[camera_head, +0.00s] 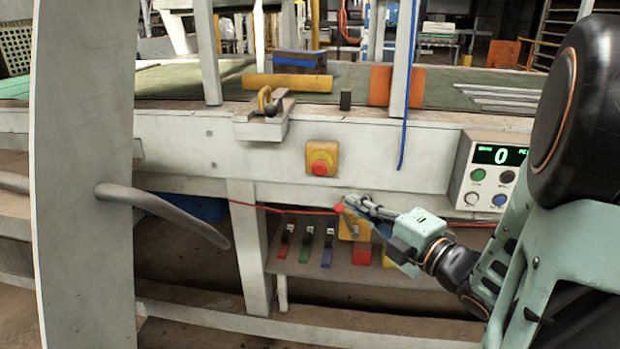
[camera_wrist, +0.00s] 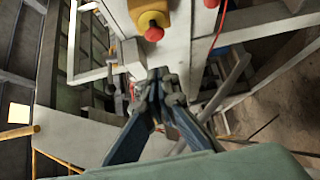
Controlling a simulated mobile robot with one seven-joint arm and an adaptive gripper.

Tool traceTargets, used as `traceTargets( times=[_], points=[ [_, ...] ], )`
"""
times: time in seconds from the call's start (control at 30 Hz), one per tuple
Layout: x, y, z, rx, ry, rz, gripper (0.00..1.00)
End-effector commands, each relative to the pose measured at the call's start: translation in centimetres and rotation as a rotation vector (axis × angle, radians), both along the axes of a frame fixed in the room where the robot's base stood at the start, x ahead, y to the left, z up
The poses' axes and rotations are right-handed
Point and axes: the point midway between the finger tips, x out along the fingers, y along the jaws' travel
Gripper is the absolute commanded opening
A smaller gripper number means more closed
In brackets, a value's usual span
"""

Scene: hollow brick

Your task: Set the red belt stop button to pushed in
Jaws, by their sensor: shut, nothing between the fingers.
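The red belt stop button (camera_head: 320,168) sits on a yellow housing (camera_head: 322,150) on the pale front beam of the bench. In the wrist view the red button (camera_wrist: 154,34) stands out from its yellow housing (camera_wrist: 147,11). My gripper (camera_head: 347,203) is shut and empty, below and a little right of the button in the head view. In the wrist view my gripper's closed tips (camera_wrist: 163,76) are below the button in the picture and apart from it. Nothing hides the button in either view.
A control box (camera_head: 490,172) with a display reading 0 is right on the beam. A toggle clamp (camera_head: 268,105) is on a bracket upper left. A red knob (camera_head: 339,208) is close by my fingertips. Coloured levers (camera_head: 305,243) stand on a lower shelf. A blue cord (camera_head: 405,130) hangs down.

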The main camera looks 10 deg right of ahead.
Motion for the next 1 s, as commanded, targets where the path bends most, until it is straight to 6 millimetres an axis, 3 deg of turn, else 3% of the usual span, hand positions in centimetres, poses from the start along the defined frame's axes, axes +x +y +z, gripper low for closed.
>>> traceTargets(
  times=[0.57,0.77,1.0],
  points=[
    [-0.1,0.7,-0.1,0.015,-0.009,0.020,0.00],
    [2.4,2.0,-0.2,0.014,-0.009,0.023,0.00],
    [7.1,4.4,-0.3,0.014,-0.008,0.022,0.00]
  ],
)
